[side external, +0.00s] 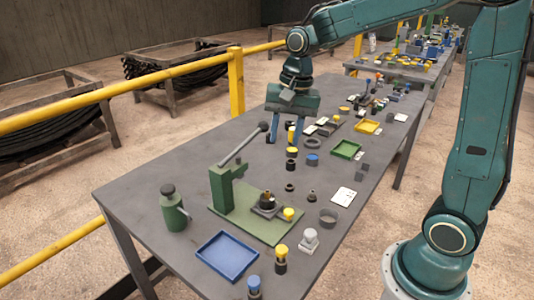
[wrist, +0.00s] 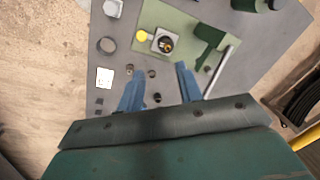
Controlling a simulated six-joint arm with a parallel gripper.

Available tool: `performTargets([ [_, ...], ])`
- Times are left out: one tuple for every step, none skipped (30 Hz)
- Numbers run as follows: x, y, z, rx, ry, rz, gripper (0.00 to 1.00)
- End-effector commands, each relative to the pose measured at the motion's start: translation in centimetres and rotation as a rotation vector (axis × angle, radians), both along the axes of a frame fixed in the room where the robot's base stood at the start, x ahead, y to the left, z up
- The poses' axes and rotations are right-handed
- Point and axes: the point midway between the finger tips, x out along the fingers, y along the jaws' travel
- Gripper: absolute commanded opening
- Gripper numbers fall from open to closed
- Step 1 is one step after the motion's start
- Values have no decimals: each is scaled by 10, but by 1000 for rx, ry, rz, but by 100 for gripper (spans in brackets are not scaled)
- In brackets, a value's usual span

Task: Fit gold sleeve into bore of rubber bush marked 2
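My gripper (side external: 287,140) is above the table with its two blue fingers spread apart; in the wrist view (wrist: 160,74) nothing is visibly clamped between them. A dark round piece with a gold-coloured centre (wrist: 166,44) sits on the press fixture; it also shows in the side view (side external: 267,200). I cannot tell if this gold part is the sleeve. Small dark rings, possibly rubber bushes, lie on the table: one (wrist: 152,74) near the fingertips, another (wrist: 157,97) between the fingers, and one (wrist: 130,69) to the left. No mark 2 is legible.
A green hand press (side external: 222,185) with a raised lever stands on a green base. A blue tray (side external: 228,256), green bottle (side external: 173,209), larger dark ring (side external: 328,216) and white card (side external: 343,196) lie around it. Several yellow-topped pieces and a green tray (side external: 346,149) crowd the table.

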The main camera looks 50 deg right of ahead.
Motion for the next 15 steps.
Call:
performTargets([
  [-10,4,9,-12,-25,47,36],
  [-16,6,13,-20,-37,77,36],
  [-24,9,18,-30,-54,114,36],
  [-29,10,22,-38,-66,143,36],
  [-35,12,25,-47,-79,170,36],
  [-43,14,30,-58,-94,207,36],
  [-49,16,33,-67,-106,237,36],
  [-55,17,35,-76,-118,266,36],
  [-63,19,39,-88,-134,303,36],
  [-69,20,41,-98,-145,330,36],
  [-75,22,43,-106,-156,358,36],
  [-83,23,46,-121,-171,395,36],
  [-89,24,47,-130,-182,423,36],
  [-95,26,49,-141,-195,451,36],
  [-103,27,50,-154,-209,488,36],
])
